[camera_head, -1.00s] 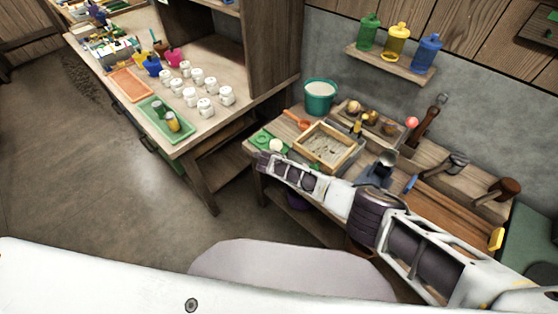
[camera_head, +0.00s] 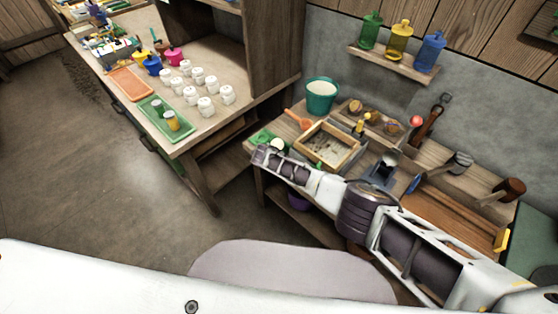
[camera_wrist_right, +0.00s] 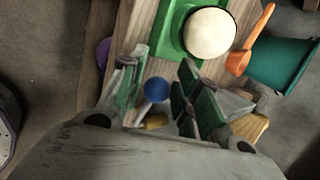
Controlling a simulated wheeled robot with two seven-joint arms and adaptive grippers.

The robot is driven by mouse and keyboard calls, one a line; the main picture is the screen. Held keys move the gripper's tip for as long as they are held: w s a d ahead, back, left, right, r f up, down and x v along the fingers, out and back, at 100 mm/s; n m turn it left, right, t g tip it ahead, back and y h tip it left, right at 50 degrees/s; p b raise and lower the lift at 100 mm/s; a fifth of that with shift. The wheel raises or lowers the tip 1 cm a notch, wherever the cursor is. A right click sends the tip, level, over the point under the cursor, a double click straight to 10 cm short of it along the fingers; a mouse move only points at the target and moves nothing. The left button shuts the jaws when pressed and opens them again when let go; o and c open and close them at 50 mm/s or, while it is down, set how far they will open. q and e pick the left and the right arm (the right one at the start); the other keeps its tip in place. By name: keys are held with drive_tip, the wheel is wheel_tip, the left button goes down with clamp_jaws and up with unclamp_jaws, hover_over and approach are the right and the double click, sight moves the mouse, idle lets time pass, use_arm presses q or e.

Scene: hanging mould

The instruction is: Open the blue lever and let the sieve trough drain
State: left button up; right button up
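The blue lever's round knob (camera_wrist_right: 156,90) shows in the right wrist view between the two fingers of my right gripper (camera_wrist_right: 158,84). The fingers stand apart on either side of it, with a visible gap; contact cannot be made out. The sieve trough (camera_head: 350,158) is a wooden-framed box on the right bench in the head view. Its bed is patchy, light grey with darker brown spots. A wooden corner (camera_wrist_right: 252,127), probably the trough's, shows behind the right finger. In the head view my right arm hides the lever. My left gripper is out of view.
A green holder (camera_wrist_right: 165,32) with a cream ball (camera_wrist_right: 208,33) lies just beyond the fingers. An orange scoop (camera_wrist_right: 240,60) and teal bucket (camera_wrist_right: 280,62) are at the right. A mallet (camera_head: 503,190) and other tools lie along the bench's back. White jars (camera_head: 206,106) stand on the left table.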

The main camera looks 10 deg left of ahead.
drive_tip(key=shift+o, duration=0.5)
drive_tip(key=shift+d+f, duration=0.1)
drive_tip(key=shift+s+d+f, duration=0.1)
drive_tip(key=shift+s+r, duration=0.15)
drive_tip(key=shift+r, duration=0.05)
drive_tip(key=v, duration=1.1)
drive_tip(key=shift+r, duration=0.2)
idle(0.5)
drive_tip(key=shift+s, duration=0.15)
idle(0.5)
